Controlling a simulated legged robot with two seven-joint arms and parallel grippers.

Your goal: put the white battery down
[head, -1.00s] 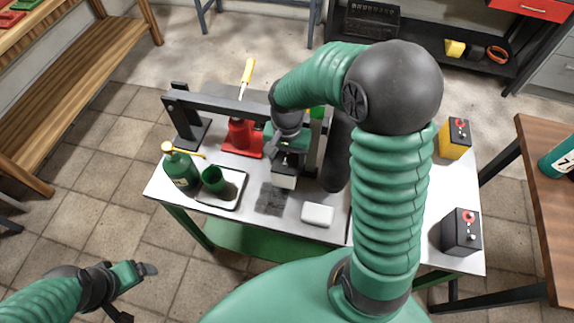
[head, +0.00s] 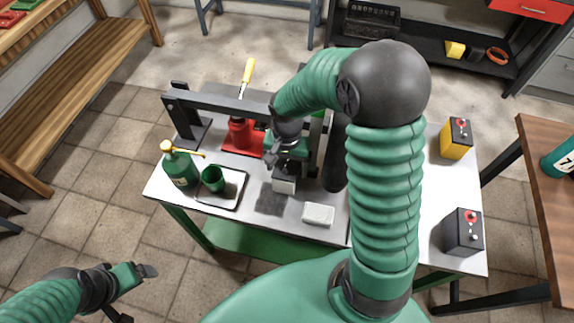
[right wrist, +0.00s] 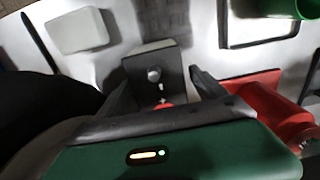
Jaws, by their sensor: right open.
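The white battery (head: 284,185) has a pale side and a dark top with terminals. It stands upright on the metal table beside the dark grey patch (head: 270,201), partly hidden under my right gripper (head: 287,168). In the right wrist view the battery (right wrist: 150,60) sits between the two fingertips (right wrist: 163,88). The fingers are open, with a gap showing on the right side of the battery. My left gripper (head: 140,273) is low at the left, away from the table; its finger gap is not clear.
A red jack (head: 240,135) stands behind the battery. A green cup (head: 212,178) on a tray (head: 232,198) and a green oil can (head: 178,165) are left. A white block (head: 318,214) lies right. Yellow (head: 455,140) and black (head: 462,233) batteries stand at the table's right.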

